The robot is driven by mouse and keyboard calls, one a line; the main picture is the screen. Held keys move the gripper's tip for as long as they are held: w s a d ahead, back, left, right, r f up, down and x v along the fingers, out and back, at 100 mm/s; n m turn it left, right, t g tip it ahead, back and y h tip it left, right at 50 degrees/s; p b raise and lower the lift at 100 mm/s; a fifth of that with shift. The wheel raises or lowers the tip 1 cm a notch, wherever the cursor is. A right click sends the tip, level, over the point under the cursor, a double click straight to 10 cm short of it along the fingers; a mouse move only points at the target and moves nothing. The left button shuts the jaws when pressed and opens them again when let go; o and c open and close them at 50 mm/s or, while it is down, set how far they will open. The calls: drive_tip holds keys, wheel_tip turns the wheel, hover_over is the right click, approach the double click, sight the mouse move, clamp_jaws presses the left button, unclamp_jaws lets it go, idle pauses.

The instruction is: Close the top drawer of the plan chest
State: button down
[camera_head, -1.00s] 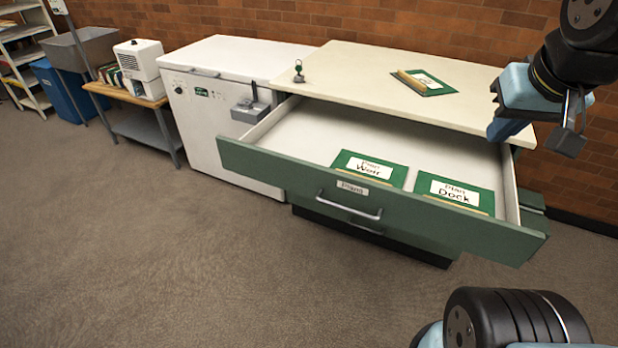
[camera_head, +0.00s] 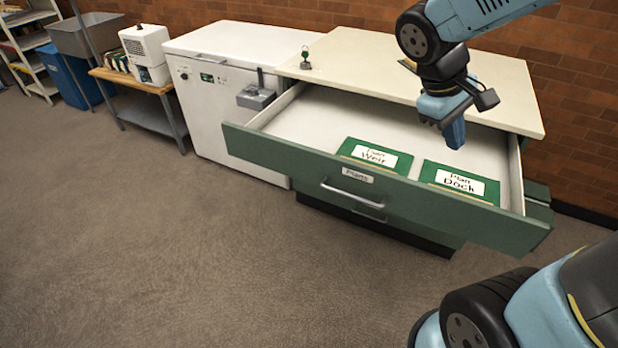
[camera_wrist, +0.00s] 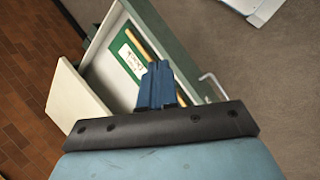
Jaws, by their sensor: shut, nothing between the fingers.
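The plan chest has a cream top (camera_head: 500,85) and a green top drawer (camera_head: 300,165) that stands pulled far out. The drawer front carries a "Plans" label and a metal handle (camera_head: 345,195). Two green folders lie inside, "Plan Weir" (camera_head: 375,155) and "Plan Dock" (camera_head: 460,183). My gripper (camera_head: 455,140) is shut and empty, pointing down over the open drawer near the Dock folder in the picture. In the wrist view my shut fingers (camera_wrist: 158,75) show in front of the drawer, with one folder (camera_wrist: 128,55) and the handle (camera_wrist: 213,85) beyond. My fingers' height above the drawer is hard to tell.
A small figure with a green top (camera_head: 305,58) sits on the chest top. The carpet (camera_head: 200,260) in front is clear.

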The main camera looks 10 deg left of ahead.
drive_tip(key=w+a+f+n+t+h, duration=0.1)
drive_tip(key=w+a+f+n+h, duration=0.3)
drive_tip(key=w+a+f+n, duration=0.15)
drive_tip(key=n+t+y, duration=0.3)
drive_tip(key=n+t, duration=1.2)
drive_tip(key=n, duration=0.4)
approach(314, 171)
drive_tip(key=x, duration=0.7)
drive_tip(key=shift+s+d, duration=0.1)
drive_tip(key=shift+d, duration=0.05)
drive_tip(key=shift+w, duration=0.2)
